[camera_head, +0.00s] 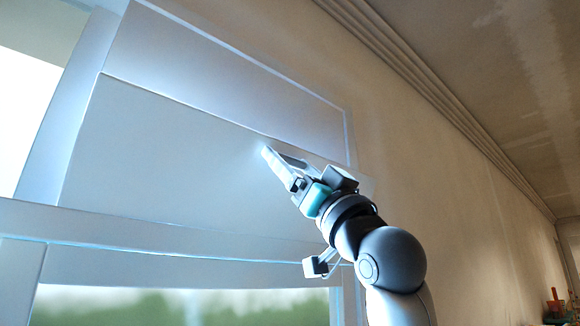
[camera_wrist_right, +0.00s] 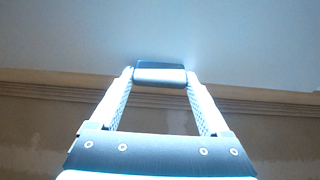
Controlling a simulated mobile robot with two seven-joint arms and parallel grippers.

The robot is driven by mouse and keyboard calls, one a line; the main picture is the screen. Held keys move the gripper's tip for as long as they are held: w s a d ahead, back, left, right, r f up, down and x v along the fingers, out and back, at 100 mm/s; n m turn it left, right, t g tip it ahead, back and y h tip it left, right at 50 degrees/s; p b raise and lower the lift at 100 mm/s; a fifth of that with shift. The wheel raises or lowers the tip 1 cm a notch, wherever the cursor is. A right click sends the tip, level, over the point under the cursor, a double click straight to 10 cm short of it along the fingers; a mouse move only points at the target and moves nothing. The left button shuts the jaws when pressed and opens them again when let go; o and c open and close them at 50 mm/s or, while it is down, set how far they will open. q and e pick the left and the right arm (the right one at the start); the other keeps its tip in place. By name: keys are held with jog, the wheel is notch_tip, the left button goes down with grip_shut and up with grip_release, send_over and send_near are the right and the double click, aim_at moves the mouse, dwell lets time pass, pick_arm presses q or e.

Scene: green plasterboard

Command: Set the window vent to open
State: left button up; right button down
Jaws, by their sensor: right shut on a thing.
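The window vent (camera_head: 170,150) is a wide pale panel above the window in the head view. A dark line along its top edge separates it from the pale strip above; I cannot tell how far it is tilted. My right gripper (camera_head: 270,153) is at the right part of the panel's top edge. In the right wrist view, its two fingers are shut on a small handle (camera_wrist_right: 160,74), one fingertip at each end. The handle is against the pale panel surface (camera_wrist_right: 200,35). In the head view my fingers hide the handle. My left gripper is not in view.
The pale window frame (camera_head: 120,228) runs below the vent, with glass (camera_head: 180,305) under it. The brown wall (camera_head: 440,150) and ceiling mouldings (camera_head: 410,70) are to the right. Small objects (camera_head: 558,305) stand far off at the lower right. The space beside my right arm looks clear.

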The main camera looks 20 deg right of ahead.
jog(key=shift+w+a+f, duration=0.1)
jog(key=shift+w+f, duration=0.05)
jog(key=shift+f, duration=0.15)
jog(key=shift+c, duration=1.4)
grip_release()
jog(key=shift+o, duration=1.4)
jog(key=shift+r, duration=0.15)
jog(key=b+v, duration=0.5)
jog(key=v, duration=1)
jog(key=shift+s, duration=0.35)
